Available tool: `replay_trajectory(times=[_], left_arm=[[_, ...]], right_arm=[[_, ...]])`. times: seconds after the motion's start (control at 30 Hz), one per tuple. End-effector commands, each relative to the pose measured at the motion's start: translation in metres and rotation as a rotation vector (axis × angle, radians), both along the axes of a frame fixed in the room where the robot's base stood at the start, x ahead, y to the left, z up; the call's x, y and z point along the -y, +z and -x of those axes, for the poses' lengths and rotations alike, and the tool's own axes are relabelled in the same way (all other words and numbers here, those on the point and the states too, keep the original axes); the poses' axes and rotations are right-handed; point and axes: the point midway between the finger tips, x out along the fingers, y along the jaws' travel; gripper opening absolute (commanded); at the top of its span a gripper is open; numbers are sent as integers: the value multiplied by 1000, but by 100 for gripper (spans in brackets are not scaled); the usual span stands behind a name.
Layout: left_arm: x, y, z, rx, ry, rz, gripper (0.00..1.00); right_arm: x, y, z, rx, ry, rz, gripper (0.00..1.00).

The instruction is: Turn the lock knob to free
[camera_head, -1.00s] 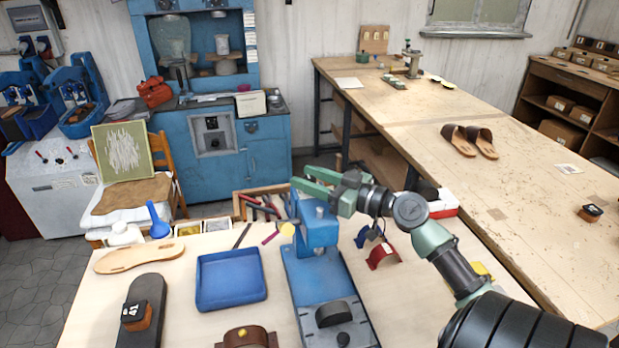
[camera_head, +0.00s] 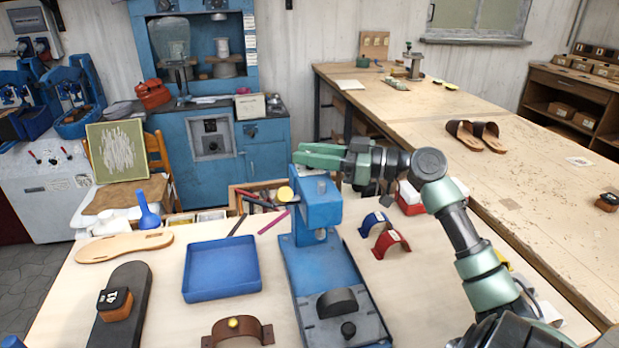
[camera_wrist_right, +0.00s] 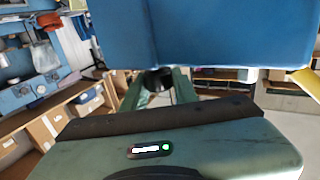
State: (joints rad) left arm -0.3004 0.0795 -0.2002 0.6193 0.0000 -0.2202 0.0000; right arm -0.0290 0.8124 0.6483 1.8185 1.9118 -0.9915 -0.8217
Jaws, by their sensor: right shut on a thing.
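The blue press (camera_head: 325,265) stands upright on the near table, with a blue head and a yellow-ended part (camera_head: 285,194) at its left. My right gripper (camera_head: 318,155) reaches in from the right at the top of the press head, its green fingers pointing left. In the right wrist view a dark round knob (camera_wrist_right: 158,78), apparently the lock knob, sits between the green fingers, just under the blue body (camera_wrist_right: 220,35). The fingers are shut on it. The knob's marking and turn angle cannot be read. My left gripper is out of view.
A blue tray (camera_head: 222,270) and a dark sole form (camera_head: 118,305) lie left of the press. Red and blue strap pieces (camera_head: 392,240) stand to its right. A brown strap piece (camera_head: 238,332) sits in front. A long workbench (camera_head: 420,110) runs behind on the right.

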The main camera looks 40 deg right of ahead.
Motion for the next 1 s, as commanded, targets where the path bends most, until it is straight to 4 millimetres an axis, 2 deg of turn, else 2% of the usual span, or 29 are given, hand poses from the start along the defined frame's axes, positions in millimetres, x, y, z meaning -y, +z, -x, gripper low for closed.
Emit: replay_trajectory(times=[0.03,0.2,0.33,0.7,1.0], left_arm=[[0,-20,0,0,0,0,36],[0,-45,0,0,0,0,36],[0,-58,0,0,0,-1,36],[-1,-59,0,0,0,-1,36],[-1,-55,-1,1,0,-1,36]], right_arm=[[1,-8,-1,5,29,1,0],[2,-5,-1,5,155,-1,0],[2,-2,-1,7,272,-4,0],[1,3,-1,4,582,-4,0],[0,2,-1,0,728,-4,0]])
